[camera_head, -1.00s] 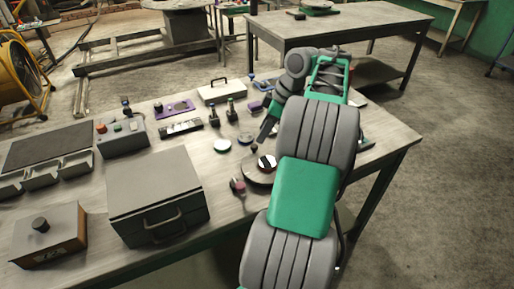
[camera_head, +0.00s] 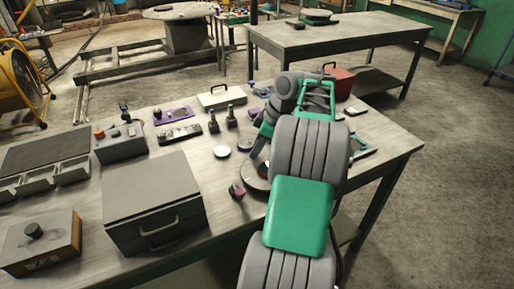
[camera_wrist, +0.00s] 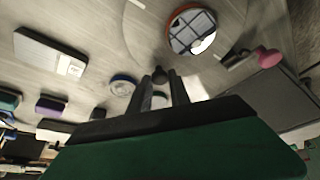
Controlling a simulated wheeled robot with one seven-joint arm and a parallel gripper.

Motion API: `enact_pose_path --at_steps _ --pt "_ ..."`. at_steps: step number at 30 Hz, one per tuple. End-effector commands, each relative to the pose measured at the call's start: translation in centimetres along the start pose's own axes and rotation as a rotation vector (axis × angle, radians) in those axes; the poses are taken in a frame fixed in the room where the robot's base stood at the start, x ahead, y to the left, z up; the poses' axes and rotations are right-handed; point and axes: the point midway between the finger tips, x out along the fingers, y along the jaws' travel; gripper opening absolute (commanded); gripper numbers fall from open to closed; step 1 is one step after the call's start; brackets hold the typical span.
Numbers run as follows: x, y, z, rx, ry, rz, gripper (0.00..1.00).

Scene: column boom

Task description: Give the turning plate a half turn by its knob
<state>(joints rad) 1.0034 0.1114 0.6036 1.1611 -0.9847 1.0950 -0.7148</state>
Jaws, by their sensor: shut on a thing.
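The turning plate (camera_head: 250,178) is a pale round disc on the bench, mostly hidden behind my arm in the head view. In the wrist view its surface (camera_wrist: 145,40) fills the upper middle, and a round piece with a red rim and a dark grid face (camera_wrist: 190,30) lies on it. The small dark knob (camera_wrist: 160,73) stands near the plate's edge, between my fingertips. My gripper (camera_wrist: 161,79) is shut on the knob. In the head view my gripper (camera_head: 254,152) is low over the plate's far side, and the knob is hidden there.
A pale disc (camera_head: 221,152) and upright dark pieces (camera_head: 231,118) stand beyond. A grey-green toolbox (camera_head: 152,200) is at left, a red box (camera_head: 341,83) behind my arm.

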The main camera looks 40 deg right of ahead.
Motion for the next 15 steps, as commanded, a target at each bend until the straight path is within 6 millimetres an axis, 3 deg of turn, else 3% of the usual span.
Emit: enact_pose_path --at_steps 5,15 --pt "0.0 0.0 -0.01 0.0 0.0 0.0 0.0" --pt "0.0 0.0 -0.01 0.0 0.0 0.0 0.0"
